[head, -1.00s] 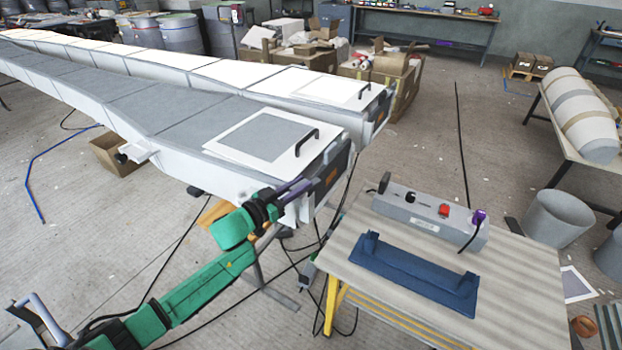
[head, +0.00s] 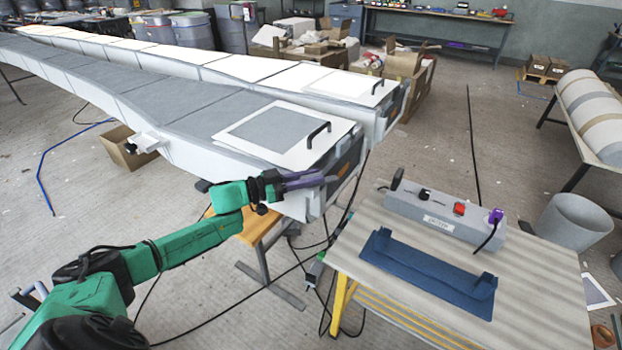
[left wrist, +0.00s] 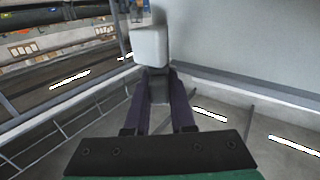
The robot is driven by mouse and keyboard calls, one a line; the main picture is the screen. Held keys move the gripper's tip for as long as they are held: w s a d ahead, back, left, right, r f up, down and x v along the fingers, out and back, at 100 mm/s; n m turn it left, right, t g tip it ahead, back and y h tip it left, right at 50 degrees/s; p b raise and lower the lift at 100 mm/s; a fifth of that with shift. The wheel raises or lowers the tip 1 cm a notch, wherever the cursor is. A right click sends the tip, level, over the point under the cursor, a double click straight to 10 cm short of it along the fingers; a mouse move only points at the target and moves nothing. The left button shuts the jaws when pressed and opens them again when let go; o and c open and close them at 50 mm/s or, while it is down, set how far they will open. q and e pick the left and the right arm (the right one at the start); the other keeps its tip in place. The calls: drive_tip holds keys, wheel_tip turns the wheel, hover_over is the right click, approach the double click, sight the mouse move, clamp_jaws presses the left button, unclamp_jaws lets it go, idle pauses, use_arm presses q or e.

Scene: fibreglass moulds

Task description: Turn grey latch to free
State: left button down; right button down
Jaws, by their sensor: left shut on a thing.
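My left gripper (head: 308,181) is at the end face of the nearer long mould (head: 213,119), close to its lower front corner. In the left wrist view, its two purple fingers (left wrist: 158,80) are closed on a darker grey piece. A light grey block (left wrist: 150,46) sits just beyond the fingertips and appears to be part of the same grey latch. The latch is not clearly visible in the head view, where the fingers and mould end crowd it. My right gripper is not in view.
A table with a grey control box (head: 440,219) and a blue tray-like part (head: 428,270) stands right of the mould end. A second mould lies behind the first. Cables hang below the mould end. A grey bin (head: 573,224) stands at the right.

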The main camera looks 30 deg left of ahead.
use_arm(q)
drive_tip(key=c, duration=0.8)
unclamp_jaws()
drive_tip(key=shift+o, duration=0.2)
drive_tip(key=shift+s+a+f, duration=0.15)
drive_tip(key=shift+s+a, duration=0.15)
drive_tip(key=p+v, duration=0.1)
drive_tip(key=v, duration=1.2)
drive_tip(key=shift+s+a+r, duration=0.2)
drive_tip(key=shift+a, duration=0.05)
